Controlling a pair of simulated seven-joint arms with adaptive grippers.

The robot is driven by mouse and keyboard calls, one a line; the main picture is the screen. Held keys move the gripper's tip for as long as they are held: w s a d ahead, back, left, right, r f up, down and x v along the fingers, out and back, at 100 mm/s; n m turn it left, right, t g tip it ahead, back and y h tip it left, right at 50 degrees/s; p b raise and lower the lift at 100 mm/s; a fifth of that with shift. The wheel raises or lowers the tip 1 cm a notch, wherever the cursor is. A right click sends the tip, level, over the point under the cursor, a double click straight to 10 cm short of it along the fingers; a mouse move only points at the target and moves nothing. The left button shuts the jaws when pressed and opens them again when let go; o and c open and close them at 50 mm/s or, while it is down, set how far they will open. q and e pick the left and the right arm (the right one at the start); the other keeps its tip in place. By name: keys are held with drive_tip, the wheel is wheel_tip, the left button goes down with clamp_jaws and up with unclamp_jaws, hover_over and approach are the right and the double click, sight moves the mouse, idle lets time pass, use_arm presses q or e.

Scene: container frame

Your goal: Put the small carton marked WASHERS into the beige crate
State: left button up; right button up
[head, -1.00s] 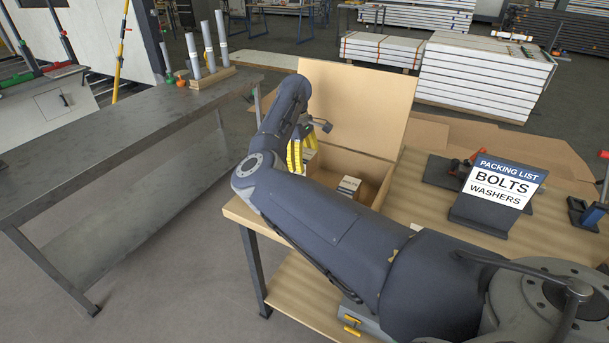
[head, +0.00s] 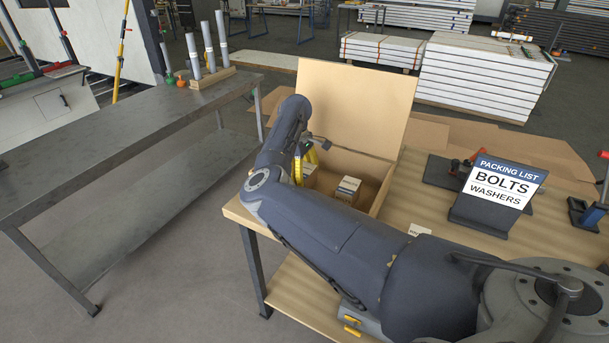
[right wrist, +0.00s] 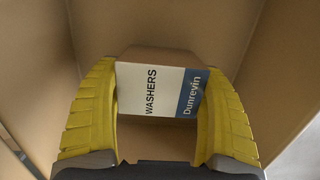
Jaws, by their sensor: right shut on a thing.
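The beige crate (head: 357,105) stands on the bench with its lid raised at the back. My right gripper (head: 305,165) reaches in at the crate's left part. In the right wrist view, its yellow fingers (right wrist: 160,130) are shut on the small WASHERS carton (right wrist: 150,90), one on each side, with tan walls around. The carton's label also reads Dunrevin. In the head view the held carton (head: 311,174) is partly hidden by the fingers, and I cannot tell if it touches the crate floor. My left gripper is not in view.
Another small carton (head: 347,188) sits inside the crate, right of the gripper. A further carton (head: 419,230) lies on the bench, partly hidden by my arm. A packing list sign (head: 498,190) and clamps stand to the right. A steel table (head: 110,125) is at left.

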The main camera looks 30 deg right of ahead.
drive_tip(key=o, duration=1.5)
drive_tip(key=shift+f, duration=0.15)
drive_tip(key=r, duration=0.4)
drive_tip(key=w+r, duration=0.1)
drive_tip(key=r, duration=0.7)
drive_tip(key=shift+w+a+r, duration=0.1)
drive_tip(key=shift+w+a, duration=0.2)
drive_tip(key=shift+a, duration=0.1)
